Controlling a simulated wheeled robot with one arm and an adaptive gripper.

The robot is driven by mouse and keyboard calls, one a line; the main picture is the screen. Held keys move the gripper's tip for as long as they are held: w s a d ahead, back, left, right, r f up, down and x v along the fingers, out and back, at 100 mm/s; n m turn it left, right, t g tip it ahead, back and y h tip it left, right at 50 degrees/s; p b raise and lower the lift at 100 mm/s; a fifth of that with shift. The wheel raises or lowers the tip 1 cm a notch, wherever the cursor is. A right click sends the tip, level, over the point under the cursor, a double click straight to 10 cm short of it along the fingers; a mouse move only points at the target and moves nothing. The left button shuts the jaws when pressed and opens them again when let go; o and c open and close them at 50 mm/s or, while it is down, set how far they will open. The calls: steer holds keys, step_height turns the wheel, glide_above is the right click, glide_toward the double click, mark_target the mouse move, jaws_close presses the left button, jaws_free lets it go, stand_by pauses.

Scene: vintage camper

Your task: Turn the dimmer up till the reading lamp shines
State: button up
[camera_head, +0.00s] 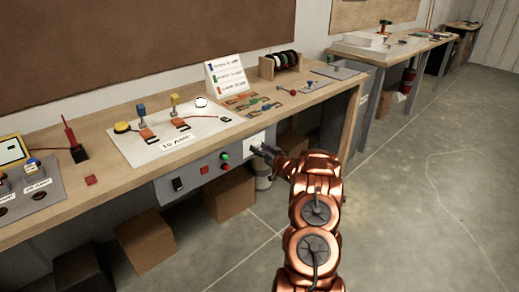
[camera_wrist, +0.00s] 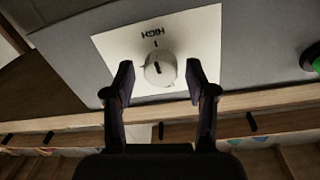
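The dimmer is a round whitish knob (camera_wrist: 160,68) with a dark pointer mark, on a white plate (camera_wrist: 200,38) lettered HIGH, which reads upside down in the wrist view. In the head view the plate (camera_head: 256,140) sits at the right end of the grey panel under the bench's front edge; my gripper partly hides it. My gripper (camera_head: 266,150) is open, its dark fingertips on either side of the knob with a visible gap at each side. A white round thing (camera_head: 201,102) stands on the white board; I cannot tell whether it is the reading lamp.
The grey panel (camera_head: 190,185) also carries a black switch, a red square button, and green and red round buttons. The wooden bench (camera_head: 110,175) holds a white board, a label stand and a rack of spools (camera_head: 280,64). Boxes stand below; the floor at right is clear.

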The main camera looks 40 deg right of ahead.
stand_by(0.3)
steer(key=s+a, duration=0.1)
steer(key=s, duration=1.1)
stand_by(0.4)
steer(key=w+a+r+g+h+p, duration=0.25)
steer(key=w+a+r+g, duration=0.4)
steer(key=a+r, duration=0.4)
steer(key=s+a+r+g, duration=0.3)
steer(key=s+a+r, duration=0.1)
steer(key=a, duration=0.4)
steer(key=s+a+r+n+g+y, duration=0.1)
steer(key=s+a+g, duration=0.4)
steer(key=s+a, duration=1.1)
steer(key=s+a+r+n+g+y+p, duration=0.1)
steer(key=s+a+r+g, duration=0.3)
steer(key=s+a, duration=1.2)
steer(key=s+n+g+y, duration=0.1)
steer(key=s, duration=0.6)
steer(key=shift+s+a+y, duration=0.35)
steer(key=shift+s, duration=0.05)
